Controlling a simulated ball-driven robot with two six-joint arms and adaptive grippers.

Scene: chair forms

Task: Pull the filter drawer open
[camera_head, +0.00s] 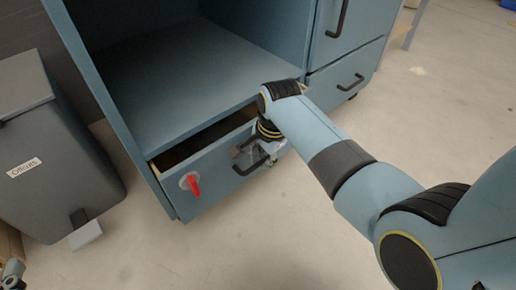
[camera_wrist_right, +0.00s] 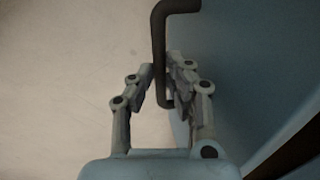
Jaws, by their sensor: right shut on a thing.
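The blue filter drawer (camera_head: 215,180) is in the lower part of the blue cabinet, and its front stands out a little, with a dark gap above it. Its dark bar handle (camera_head: 245,170) also shows in the right wrist view (camera_wrist_right: 159,50). My right gripper (camera_head: 262,155) is at the right part of the handle. In the right wrist view my right gripper (camera_wrist_right: 165,90) has its fingers on both sides of the handle's end and is shut on it. A small part of my left gripper (camera_head: 12,272) shows at the bottom left corner; its fingers cannot be made out.
A red switch-like part (camera_head: 193,185) sits on the drawer front's left side. A grey bin (camera_head: 55,150) with a label stands left of the cabinet. The pale floor (camera_head: 240,245) before the drawer is clear.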

